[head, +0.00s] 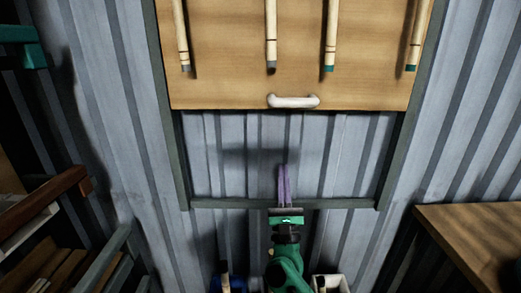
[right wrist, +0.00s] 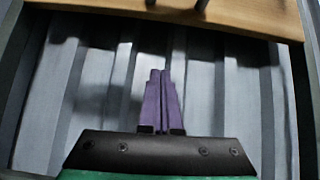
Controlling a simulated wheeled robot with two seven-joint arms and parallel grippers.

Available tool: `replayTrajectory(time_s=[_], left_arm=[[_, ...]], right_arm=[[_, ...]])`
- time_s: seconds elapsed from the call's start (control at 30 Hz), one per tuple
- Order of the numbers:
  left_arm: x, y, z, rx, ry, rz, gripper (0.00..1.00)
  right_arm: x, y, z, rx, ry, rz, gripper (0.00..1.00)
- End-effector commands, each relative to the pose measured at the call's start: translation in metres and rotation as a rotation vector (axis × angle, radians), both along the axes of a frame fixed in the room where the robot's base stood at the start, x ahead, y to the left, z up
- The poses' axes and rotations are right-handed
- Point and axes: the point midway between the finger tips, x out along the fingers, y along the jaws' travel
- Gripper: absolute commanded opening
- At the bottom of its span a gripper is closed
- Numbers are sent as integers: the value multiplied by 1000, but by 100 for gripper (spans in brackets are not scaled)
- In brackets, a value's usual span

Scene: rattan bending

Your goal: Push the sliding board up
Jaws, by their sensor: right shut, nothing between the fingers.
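The sliding board (head: 220,85) is a wooden panel in a dark grey frame on the corrugated wall. A white handle (head: 293,101) sits at its lower edge. The board is above the frame's bottom rail, with an open gap of bare wall below it. In the right wrist view the board's lower edge (right wrist: 245,20) crosses the top. My right gripper (head: 284,168) has purple fingers, shut together and empty. It points up in front of the gap, below the handle and apart from it. The fingers also show in the right wrist view (right wrist: 160,75). My left gripper is not in view.
Several rattan poles (head: 271,35) hang in front of the board. The frame's bottom rail (head: 340,204) runs just above my right wrist. A wooden table (head: 475,235) stands at lower right, shelving (head: 60,225) at lower left. A green object (head: 22,45) shows at upper left.

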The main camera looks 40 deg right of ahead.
Motion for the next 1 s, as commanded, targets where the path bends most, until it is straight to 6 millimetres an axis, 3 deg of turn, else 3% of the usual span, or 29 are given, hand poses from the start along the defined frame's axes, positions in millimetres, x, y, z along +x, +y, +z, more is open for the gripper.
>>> replayTrajectory(time_s=[0.17, 0.57, 0.7, 1.0], left_arm=[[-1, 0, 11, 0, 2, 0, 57], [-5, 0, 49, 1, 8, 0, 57], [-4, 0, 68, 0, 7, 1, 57], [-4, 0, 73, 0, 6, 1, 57]], right_arm=[[4, -7, 23, 25, -38, 17, 0], [53, -44, 85, 21, -32, 15, 0], [54, -44, 110, 22, -31, 16, 0], [54, -43, 117, 21, -29, 15, 0]])
